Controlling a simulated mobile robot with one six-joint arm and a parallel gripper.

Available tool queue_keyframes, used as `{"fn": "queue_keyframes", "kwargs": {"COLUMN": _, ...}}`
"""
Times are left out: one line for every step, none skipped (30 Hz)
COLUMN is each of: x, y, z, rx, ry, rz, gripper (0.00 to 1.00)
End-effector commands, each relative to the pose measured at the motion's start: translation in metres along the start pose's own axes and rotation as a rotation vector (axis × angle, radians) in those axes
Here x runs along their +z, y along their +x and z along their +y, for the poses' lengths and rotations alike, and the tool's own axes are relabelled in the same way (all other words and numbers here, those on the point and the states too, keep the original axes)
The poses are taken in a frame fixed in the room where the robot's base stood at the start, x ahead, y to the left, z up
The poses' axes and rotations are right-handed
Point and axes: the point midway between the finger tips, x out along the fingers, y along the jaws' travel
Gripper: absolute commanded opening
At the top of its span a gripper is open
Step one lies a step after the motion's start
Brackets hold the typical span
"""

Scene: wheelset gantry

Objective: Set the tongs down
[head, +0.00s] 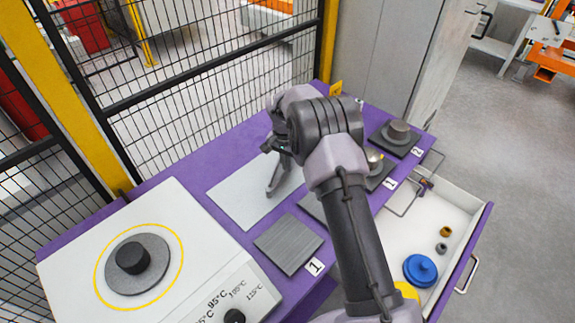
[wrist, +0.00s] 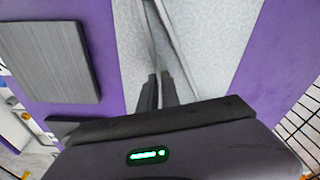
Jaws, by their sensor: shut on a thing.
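My gripper (head: 272,188) points down over the light grey mat (head: 232,200) on the purple bench. In the wrist view its dark fingers (wrist: 159,90) are closed together on the tongs (wrist: 181,45), which show as thin, long metal legs spreading away over the mat. In the head view the tongs are hard to tell from the fingers. I cannot tell whether the tongs touch the mat.
A white hotplate (head: 75,255) with a dark round weight (head: 133,258) stands left. A ribbed grey plate (head: 288,243) lies near the mat, with more numbered stations to the right. An open drawer (head: 440,215) holds a blue lidded part (head: 420,270). Mesh fence (head: 190,85) stands behind.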

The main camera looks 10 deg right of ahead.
Motion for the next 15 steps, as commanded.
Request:
{"fn": "queue_keyframes", "kwargs": {"x": 0.0003, "y": 0.0026, "z": 0.0000, "rx": 0.000, "ry": 0.000, "rz": 0.000, "gripper": 0.00}}
{"fn": "queue_keyframes", "kwargs": {"x": 0.0004, "y": 0.0037, "z": 0.0000, "rx": 0.000, "ry": 0.000, "rz": 0.000, "gripper": 0.00}}
{"fn": "queue_keyframes", "kwargs": {"x": 0.0005, "y": 0.0032, "z": 0.0001, "rx": 0.000, "ry": 0.000, "rz": 0.000, "gripper": 0.13}}
{"fn": "queue_keyframes", "kwargs": {"x": 0.0004, "y": 0.0029, "z": 0.0001, "rx": 0.000, "ry": 0.000, "rz": 0.000, "gripper": 0.18}}
{"fn": "queue_keyframes", "kwargs": {"x": 0.0004, "y": 0.0027, "z": 0.0001, "rx": 0.000, "ry": 0.000, "rz": 0.000, "gripper": 0.24}}
{"fn": "queue_keyframes", "kwargs": {"x": 0.0004, "y": 0.0026, "z": 0.0001, "rx": 0.000, "ry": 0.000, "rz": 0.000, "gripper": 0.28}}
{"fn": "queue_keyframes", "kwargs": {"x": 0.0004, "y": 0.0026, "z": 0.0001, "rx": 0.000, "ry": 0.000, "rz": 0.000, "gripper": 0.28}}
{"fn": "queue_keyframes", "kwargs": {"x": 0.0004, "y": 0.0026, "z": 0.0001, "rx": 0.000, "ry": 0.000, "rz": 0.000, "gripper": 0.28}}
{"fn": "queue_keyframes", "kwargs": {"x": 0.0004, "y": 0.0025, "z": 0.0001, "rx": 0.000, "ry": 0.000, "rz": 0.000, "gripper": 0.28}}
{"fn": "queue_keyframes", "kwargs": {"x": 0.0004, "y": 0.0025, "z": 0.0001, "rx": 0.000, "ry": 0.000, "rz": 0.000, "gripper": 0.28}}
{"fn": "queue_keyframes", "kwargs": {"x": 0.0004, "y": 0.0025, "z": 0.0001, "rx": 0.000, "ry": 0.000, "rz": 0.000, "gripper": 0.28}}
{"fn": "queue_keyframes", "kwargs": {"x": 0.0004, "y": 0.0025, "z": 0.0001, "rx": 0.000, "ry": 0.000, "rz": 0.000, "gripper": 0.28}}
{"fn": "queue_keyframes", "kwargs": {"x": 0.0004, "y": 0.0025, "z": 0.0001, "rx": 0.000, "ry": 0.000, "rz": 0.000, "gripper": 0.28}}
{"fn": "queue_keyframes", "kwargs": {"x": 0.0003, "y": 0.0021, "z": 0.0001, "rx": 0.000, "ry": 0.000, "rz": 0.000, "gripper": 0.28}}
{"fn": "queue_keyframes", "kwargs": {"x": 0.0000, "y": -0.0005, "z": 0.0001, "rx": 0.000, "ry": 0.000, "rz": 0.000, "gripper": 0.28}}
